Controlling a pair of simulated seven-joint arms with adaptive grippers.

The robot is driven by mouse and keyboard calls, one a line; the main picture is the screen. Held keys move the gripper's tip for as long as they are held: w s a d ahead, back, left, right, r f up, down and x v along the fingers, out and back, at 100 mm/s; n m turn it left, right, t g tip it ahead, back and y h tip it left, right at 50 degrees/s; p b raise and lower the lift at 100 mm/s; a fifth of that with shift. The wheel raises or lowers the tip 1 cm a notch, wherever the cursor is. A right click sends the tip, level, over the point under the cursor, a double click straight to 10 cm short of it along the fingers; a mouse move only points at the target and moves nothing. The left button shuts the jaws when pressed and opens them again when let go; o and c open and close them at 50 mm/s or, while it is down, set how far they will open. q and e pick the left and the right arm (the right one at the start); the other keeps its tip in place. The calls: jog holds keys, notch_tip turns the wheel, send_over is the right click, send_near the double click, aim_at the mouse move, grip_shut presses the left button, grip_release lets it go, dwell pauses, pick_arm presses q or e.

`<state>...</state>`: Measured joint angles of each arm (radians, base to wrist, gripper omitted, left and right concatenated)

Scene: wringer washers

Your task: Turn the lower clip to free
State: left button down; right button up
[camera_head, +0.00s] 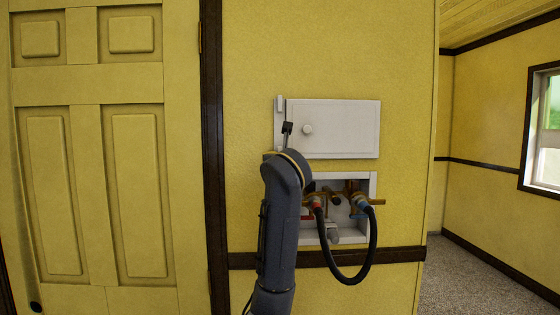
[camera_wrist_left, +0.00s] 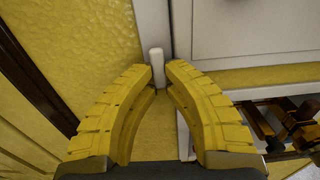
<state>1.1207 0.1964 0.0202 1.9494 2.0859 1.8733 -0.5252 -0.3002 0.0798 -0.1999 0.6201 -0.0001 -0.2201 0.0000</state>
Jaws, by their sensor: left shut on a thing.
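The lower clip (camera_wrist_left: 157,62) is a small white upright tab at the left edge of the white panel, near its lower corner. The yellow fingers of my left gripper (camera_wrist_left: 159,74) are shut on its lower part in the left wrist view. In the head view my left arm hides the lower clip and the fingertips. The upper clip (camera_head: 279,103) stands upright at the panel's upper left. My right gripper is not in view.
Below the panel is an open white wall box (camera_head: 372,183) with pipes, valves and a looping black hose (camera_head: 371,250). A dark trim rail (camera_head: 400,254) crosses the yellow wall. A yellow door (camera_head: 85,90) is at left; open floor (camera_head: 470,285) shows at right.

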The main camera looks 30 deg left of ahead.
pick_arm(q)
jog(key=c, duration=1.7)
grip_release()
jog(key=v, duration=1.2)
